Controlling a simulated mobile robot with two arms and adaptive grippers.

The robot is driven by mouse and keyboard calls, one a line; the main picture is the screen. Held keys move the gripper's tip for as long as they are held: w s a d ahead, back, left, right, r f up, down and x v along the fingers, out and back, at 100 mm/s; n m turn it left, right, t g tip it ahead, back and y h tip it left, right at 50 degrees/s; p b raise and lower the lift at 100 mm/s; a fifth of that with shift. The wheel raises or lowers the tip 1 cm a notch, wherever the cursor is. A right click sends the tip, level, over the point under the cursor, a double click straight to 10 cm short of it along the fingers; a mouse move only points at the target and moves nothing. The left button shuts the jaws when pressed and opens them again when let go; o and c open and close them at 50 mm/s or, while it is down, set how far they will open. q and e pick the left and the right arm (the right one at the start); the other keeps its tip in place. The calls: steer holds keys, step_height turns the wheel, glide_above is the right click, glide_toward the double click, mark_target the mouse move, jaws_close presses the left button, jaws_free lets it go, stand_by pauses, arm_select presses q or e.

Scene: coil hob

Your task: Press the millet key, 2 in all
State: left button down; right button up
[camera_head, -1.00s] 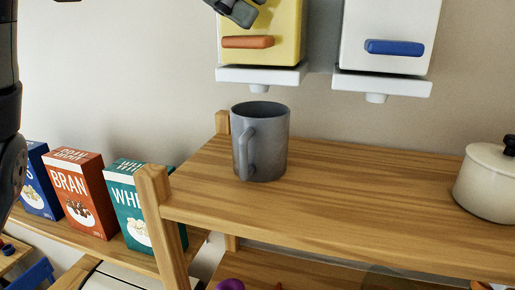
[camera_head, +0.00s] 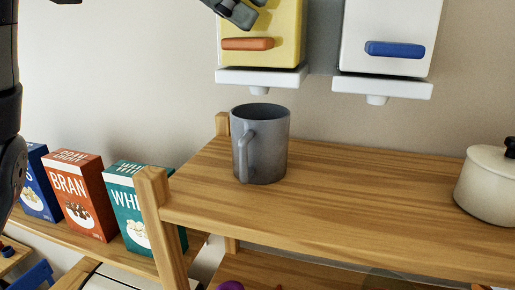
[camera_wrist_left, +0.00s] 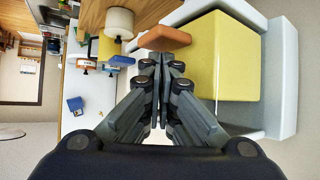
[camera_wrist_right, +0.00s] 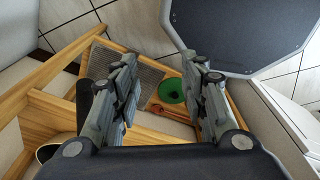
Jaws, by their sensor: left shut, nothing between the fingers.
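A yellow dispenser (camera_head: 286,28) with an orange key (camera_head: 248,44) is on the wall, and a white dispenser (camera_head: 392,22) with a blue key (camera_head: 394,49) is to its right. No label shows which one is millet. My left gripper (camera_head: 240,10) is in front of the yellow dispenser, a little above the orange key in the head view. In the left wrist view its fingers (camera_wrist_left: 160,62) are shut and empty, close to the orange key (camera_wrist_left: 165,38); contact cannot be told. A grey mug (camera_head: 262,145) stands upright below the yellow dispenser's spout. My right gripper (camera_wrist_right: 158,75) is open and empty.
A wooden shelf (camera_head: 340,205) carries the mug and a cream lidded pot (camera_head: 487,185) at right. Cereal boxes, including a red BRAN box (camera_head: 78,195), stand on a lower shelf at left. The shelf between mug and pot is clear.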

arm_select(q)
steer(key=shift+f+b, duration=0.75)
steer(key=shift+f, duration=0.3)
steer(key=shift+r, duration=0.1)
steer(key=shift+r+p, duration=0.9)
steer(key=shift+p, duration=0.2)
